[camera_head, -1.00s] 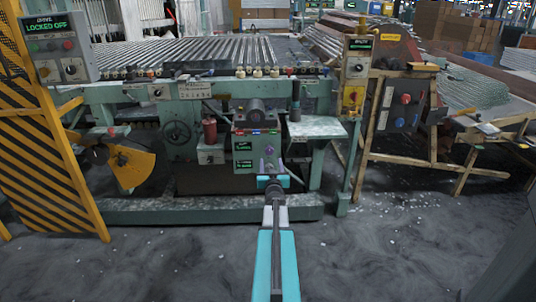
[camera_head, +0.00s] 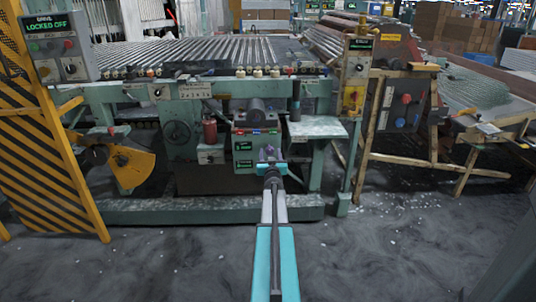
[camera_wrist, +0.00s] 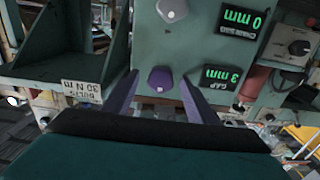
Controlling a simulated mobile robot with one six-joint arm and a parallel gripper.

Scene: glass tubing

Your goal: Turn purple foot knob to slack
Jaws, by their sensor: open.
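In the wrist view, which appears upside down, a purple knob (camera_wrist: 160,79) sits on a green panel (camera_wrist: 160,45). My gripper's two purple fingers stand apart on either side of it, with a visible gap on each side. Whether the fingertips reach the knob's depth is hard to tell. In the head view my gripper (camera_head: 269,152) is in front of the machine's central control box (camera_head: 243,146). The purple knob cannot be made out there behind the gripper.
A pale knob (camera_wrist: 172,9) and two green-lit displays, one reading GAP 3 mm (camera_wrist: 221,77) and one 0 mm (camera_wrist: 243,22), share the panel. A green bracket (camera_wrist: 75,55) stands to its left. A side shelf (camera_head: 316,128) is right of my gripper in the head view.

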